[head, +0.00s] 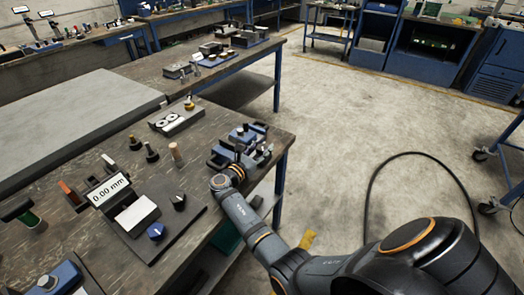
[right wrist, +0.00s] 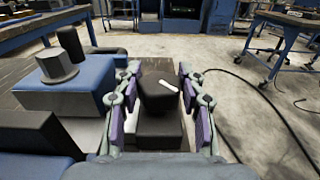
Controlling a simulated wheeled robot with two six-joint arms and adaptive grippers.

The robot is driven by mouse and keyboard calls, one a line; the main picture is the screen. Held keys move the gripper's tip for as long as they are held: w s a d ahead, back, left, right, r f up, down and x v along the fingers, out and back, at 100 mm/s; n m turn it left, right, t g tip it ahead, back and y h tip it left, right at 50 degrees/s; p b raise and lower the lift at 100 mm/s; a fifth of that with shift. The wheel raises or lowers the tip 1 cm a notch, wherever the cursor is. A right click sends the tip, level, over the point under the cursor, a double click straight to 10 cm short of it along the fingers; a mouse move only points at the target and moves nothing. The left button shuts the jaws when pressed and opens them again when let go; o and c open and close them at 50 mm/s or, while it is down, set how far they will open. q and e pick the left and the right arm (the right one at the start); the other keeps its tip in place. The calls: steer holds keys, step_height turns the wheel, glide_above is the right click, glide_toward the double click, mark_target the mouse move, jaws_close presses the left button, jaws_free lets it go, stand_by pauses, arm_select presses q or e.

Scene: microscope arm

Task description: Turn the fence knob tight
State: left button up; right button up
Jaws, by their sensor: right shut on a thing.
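The fence knob (right wrist: 157,98) is black with a white pointer mark on its top, and it sits above a dark block in the right wrist view. My right gripper (right wrist: 160,92) has one finger on each side of the knob and is shut on it. In the head view my right gripper (head: 246,158) reaches in at the blue and black fixture (head: 219,155) by the table's right edge. The knob is hard to make out there. My left gripper is not in view.
A blue block with a grey round knob (right wrist: 58,66) stands left of my fingers. On the table (head: 120,148) are a display reading 0.00 mm (head: 109,190), a blue knob (head: 157,231) and several pegs. Open floor lies to the right, with a black cable (head: 370,190).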

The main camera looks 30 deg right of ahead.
mark_target(262, 147)
stand_by(0.5)
steer(key=o, duration=1.2)
steer(key=shift+c, duration=0.2)
step_height(262, 147, up, 10)
